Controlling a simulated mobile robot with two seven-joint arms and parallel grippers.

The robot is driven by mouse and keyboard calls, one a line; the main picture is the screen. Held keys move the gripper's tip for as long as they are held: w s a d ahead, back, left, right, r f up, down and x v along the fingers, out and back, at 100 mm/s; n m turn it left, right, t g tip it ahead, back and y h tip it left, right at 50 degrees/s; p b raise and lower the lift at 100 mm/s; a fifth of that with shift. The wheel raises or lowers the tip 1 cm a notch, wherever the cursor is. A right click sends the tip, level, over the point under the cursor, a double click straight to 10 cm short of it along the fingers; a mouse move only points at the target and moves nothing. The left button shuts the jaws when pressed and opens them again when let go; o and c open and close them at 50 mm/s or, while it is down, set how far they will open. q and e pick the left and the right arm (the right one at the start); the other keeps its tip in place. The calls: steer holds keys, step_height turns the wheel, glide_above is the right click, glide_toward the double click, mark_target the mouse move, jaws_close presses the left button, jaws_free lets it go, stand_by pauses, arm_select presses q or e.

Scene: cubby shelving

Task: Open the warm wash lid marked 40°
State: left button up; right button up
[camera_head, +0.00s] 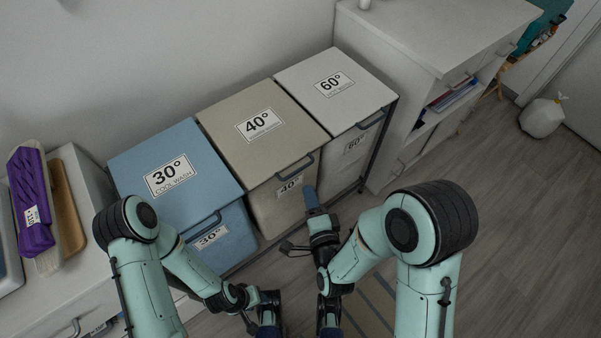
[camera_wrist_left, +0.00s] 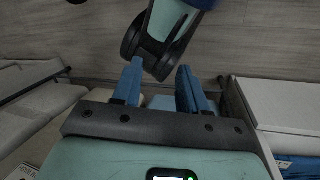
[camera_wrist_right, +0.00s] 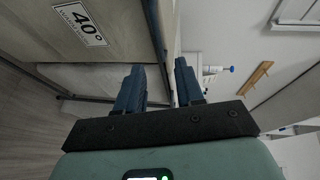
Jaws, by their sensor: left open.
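The 40° bin has a tan lid (camera_head: 262,125) with a white 40° label, in the middle of a row of three in the head view. The lid lies flat and shut. A grey-blue handle (camera_head: 296,168) runs along its front edge. My right gripper (camera_head: 311,192) is in front of the bin, just below the handle, fingers toward it. In the right wrist view its blue fingers (camera_wrist_right: 160,68) are apart, with the bin's 40° front label (camera_wrist_right: 80,24) at upper left. Whether they touch the handle cannot be told. My left gripper (camera_wrist_left: 159,68) is open and empty, low and away from the bins.
The blue 30° bin (camera_head: 165,155) stands to the left and the white 60° bin (camera_head: 335,85) to the right, both shut. A white cabinet (camera_head: 430,40) stands beyond the 60° bin.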

mark_target(301, 168)
steer(key=b+x, duration=0.1)
steer(key=x, duration=1)
steer(key=shift+b, duration=0.4)
arm_select(q)
steer(key=shift+t, duration=0.5)
steer(key=w+f, duration=0.1)
steer(key=w+a+f, duration=0.1)
steer(key=w+f, duration=0.1)
steer(key=shift+a, duration=0.1)
arm_select(e)
steer(key=shift+f, duration=0.1)
jaws_close()
